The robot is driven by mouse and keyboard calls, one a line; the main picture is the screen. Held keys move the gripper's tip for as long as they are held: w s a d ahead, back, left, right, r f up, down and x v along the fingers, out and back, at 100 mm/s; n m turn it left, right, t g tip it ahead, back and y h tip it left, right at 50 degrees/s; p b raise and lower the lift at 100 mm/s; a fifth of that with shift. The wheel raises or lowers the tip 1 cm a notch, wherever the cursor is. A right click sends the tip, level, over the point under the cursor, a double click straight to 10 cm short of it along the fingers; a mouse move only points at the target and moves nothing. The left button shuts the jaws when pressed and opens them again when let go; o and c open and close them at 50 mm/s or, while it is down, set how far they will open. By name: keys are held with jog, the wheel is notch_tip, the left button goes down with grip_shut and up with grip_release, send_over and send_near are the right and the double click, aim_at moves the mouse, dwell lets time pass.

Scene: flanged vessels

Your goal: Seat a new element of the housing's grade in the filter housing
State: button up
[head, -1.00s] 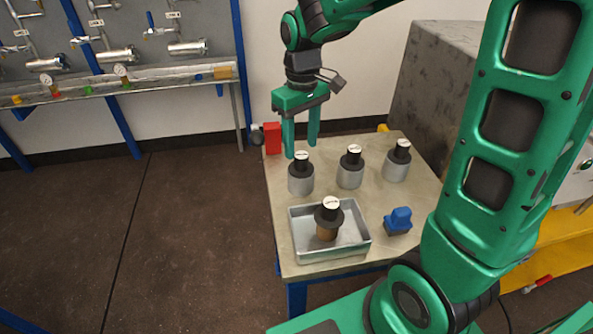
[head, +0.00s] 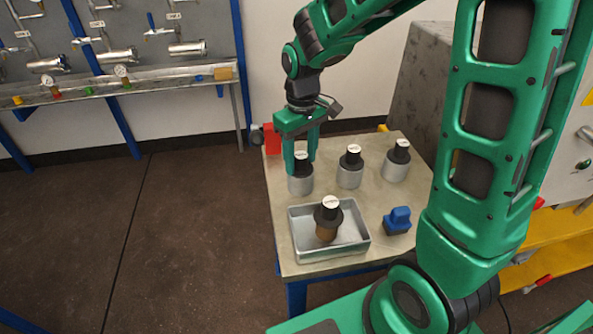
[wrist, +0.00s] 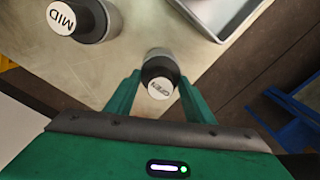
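My gripper (head: 301,164) is open, its two green fingers reaching down on either side of the left element (head: 301,184), which has a grey body and a black top with a white label. In the wrist view this element's black cap (wrist: 160,76) lies between the fingertips; its label is too blurred to read surely. A middle element (head: 350,177) and a right element (head: 396,170) stand upright in the same row. The neighbour in the wrist view (wrist: 84,20) is labelled MID. I cannot tell which vessel is the filter housing.
A metal tray (head: 299,247) at the table's front holds a brown-bodied element (head: 327,231) with a black flange. A blue object (head: 397,221) sits right of it. A red block (head: 272,139) is at the back left corner. Horizontal metal vessels (head: 117,57) hang on a wall rack at left.

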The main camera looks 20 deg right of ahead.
jog(key=shift+s+f, duration=0.2)
jog(key=shift+f, duration=0.2)
jog(key=c, duration=0.5)
jog(key=shift+w+r, duration=0.1)
jog(key=shift+r, duration=0.1)
jog(key=shift+c, duration=0.3)
jog(key=shift+r, duration=0.15)
grip_shut()
jog(key=shift+w+r, duration=0.1)
jog(key=shift+r, duration=4.7)
